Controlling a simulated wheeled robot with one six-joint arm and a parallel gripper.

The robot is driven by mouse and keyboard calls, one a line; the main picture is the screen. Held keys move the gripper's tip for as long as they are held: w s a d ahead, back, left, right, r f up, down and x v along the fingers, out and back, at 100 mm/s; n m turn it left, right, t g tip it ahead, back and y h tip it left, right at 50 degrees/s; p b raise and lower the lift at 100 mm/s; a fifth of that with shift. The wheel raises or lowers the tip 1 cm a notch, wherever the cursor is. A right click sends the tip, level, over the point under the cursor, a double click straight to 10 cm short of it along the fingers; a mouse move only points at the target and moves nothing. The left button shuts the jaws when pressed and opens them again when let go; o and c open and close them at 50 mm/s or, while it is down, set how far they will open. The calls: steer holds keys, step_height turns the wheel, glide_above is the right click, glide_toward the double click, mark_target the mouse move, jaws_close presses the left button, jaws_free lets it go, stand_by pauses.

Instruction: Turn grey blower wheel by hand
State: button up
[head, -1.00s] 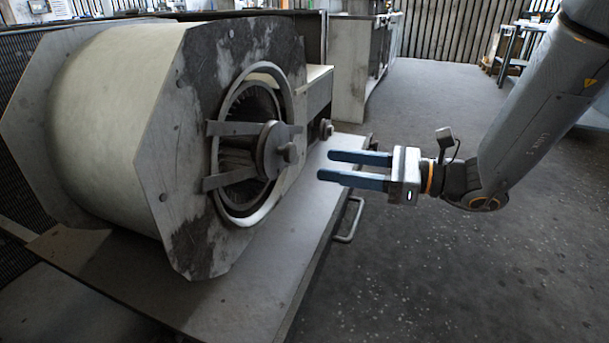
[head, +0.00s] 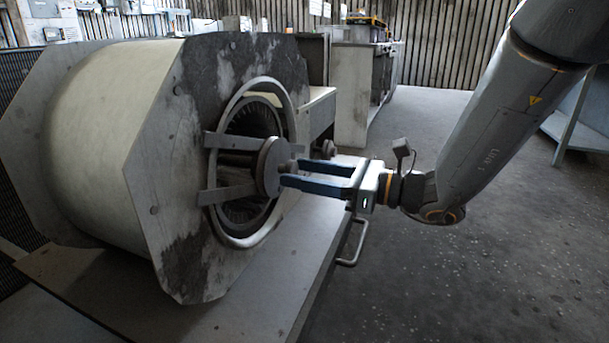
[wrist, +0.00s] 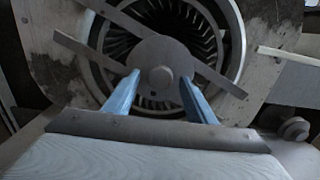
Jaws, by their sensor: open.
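The grey blower wheel (wrist: 198,32) shows as a ring of dark vanes inside the round inlet of the housing (head: 190,255). In the head view the wheel (head: 238,217) is partly hidden by the hub disc and flat arms. The round hub disc (head: 269,168) stands in front of it, with a bolt-like knob (wrist: 160,77) at its centre. My gripper (head: 283,173) is open, its two blue fingers pointing at the hub. In the wrist view the fingertips (wrist: 159,78) lie either side of the knob. I cannot tell whether they touch it.
Flat arms (head: 230,193) cross the inlet opening. The housing stands on a grey bench (head: 235,300) with a bent handle (head: 352,252) on its edge. A small knob (wrist: 294,128) sits to the right of the inlet. The floor at right is open.

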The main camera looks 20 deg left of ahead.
jaws_close()
steer(key=shift+r+m+p, duration=0.1)
steer(key=shift+m+p, duration=0.3)
steer(key=shift+p, duration=0.55)
